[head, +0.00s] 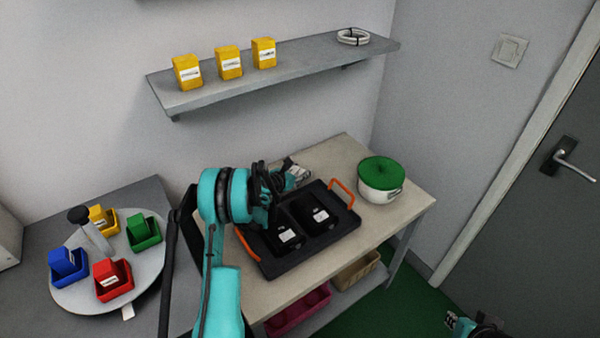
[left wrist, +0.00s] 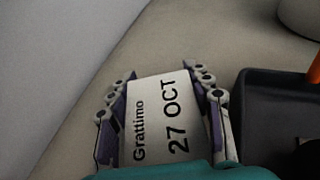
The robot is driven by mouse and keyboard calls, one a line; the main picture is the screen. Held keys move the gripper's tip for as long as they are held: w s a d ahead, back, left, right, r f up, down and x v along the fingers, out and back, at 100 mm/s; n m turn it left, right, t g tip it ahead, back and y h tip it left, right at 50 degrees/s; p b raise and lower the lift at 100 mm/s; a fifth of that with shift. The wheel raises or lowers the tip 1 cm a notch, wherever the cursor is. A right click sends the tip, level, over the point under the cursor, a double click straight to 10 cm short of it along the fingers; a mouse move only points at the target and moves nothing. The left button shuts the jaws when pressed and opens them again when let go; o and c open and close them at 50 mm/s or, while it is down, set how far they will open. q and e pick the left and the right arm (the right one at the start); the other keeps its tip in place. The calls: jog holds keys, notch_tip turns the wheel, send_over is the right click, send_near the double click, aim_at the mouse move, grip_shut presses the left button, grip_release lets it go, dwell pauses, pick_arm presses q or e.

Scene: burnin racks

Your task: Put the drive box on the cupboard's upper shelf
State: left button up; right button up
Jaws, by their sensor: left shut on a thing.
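My left gripper (head: 284,180) is over the back edge of the dark tray on the table. In the left wrist view, the left gripper (left wrist: 160,76) is shut on a box with a white label (left wrist: 163,118) reading "Grattimo 27 OCT". The label faces the wrist camera, and the fingers press both sides. The box's end shows pale in the head view (head: 299,173); the arm hides much of it. I cannot tell whether it touches the table. My right gripper (head: 462,325) is at the bottom right edge, partly cut off; its jaws are unclear. No cupboard is recognisable.
The dark tray (head: 337,236) with orange handles holds black labelled boxes (head: 320,216). A wall shelf (head: 205,95) bears yellow boxes (head: 229,62) and a cable coil (head: 353,36). A turntable (head: 75,290) with coloured bins is left.

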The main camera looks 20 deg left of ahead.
pick_arm(q)
jog(key=shift+f, duration=0.15)
jog(key=o, duration=1.1)
